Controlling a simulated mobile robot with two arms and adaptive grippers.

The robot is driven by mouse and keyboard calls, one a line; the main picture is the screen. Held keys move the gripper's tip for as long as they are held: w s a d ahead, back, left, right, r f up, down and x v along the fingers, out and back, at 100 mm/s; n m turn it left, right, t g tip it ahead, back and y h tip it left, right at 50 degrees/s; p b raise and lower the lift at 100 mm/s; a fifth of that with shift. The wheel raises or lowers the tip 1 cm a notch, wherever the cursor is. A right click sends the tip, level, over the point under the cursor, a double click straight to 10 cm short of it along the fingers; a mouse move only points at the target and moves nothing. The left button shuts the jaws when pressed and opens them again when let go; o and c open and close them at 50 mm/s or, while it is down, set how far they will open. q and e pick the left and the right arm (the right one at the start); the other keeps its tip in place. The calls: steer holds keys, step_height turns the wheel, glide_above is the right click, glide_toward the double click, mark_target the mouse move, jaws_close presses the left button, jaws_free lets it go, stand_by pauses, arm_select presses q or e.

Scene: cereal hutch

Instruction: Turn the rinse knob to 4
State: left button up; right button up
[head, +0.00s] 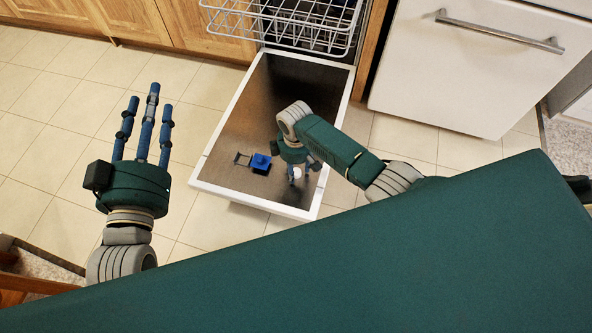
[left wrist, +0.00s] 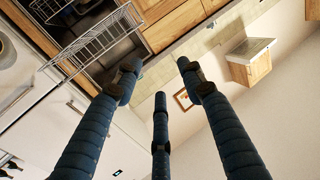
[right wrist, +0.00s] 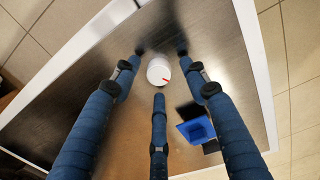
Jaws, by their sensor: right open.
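The rinse knob (head: 296,173) is a small white round cap on the inner face of the open dishwasher door (head: 232,135). In the right wrist view the knob (right wrist: 156,71) shows a red pointer mark toward the lower right; no numbers are legible. My right gripper (head: 304,168) is over the door at the knob. Its three fingers (right wrist: 160,70) are open, spread around the knob with visible gaps; contact cannot be told. My left gripper (head: 147,112) is open and empty, above the floor left of the door.
A blue dispenser with its flap open (head: 261,163) sits on the door close to the knob. A white wire rack (head: 290,28) hangs out above the door's far end. Wooden cabinets (head: 205,25) stand behind. Tiled floor (head: 60,150) lies free at left.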

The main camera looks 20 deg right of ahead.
arm_select(q)
steer(key=shift+s+d+r+t, duration=0.15)
steer(key=shift+r+t, duration=0.75)
steer(key=shift+r, duration=0.85)
arm_select(e)
steer(key=shift+f, duration=0.55)
jaws_close()
arm_select(q)
steer(key=shift+f, duration=0.15)
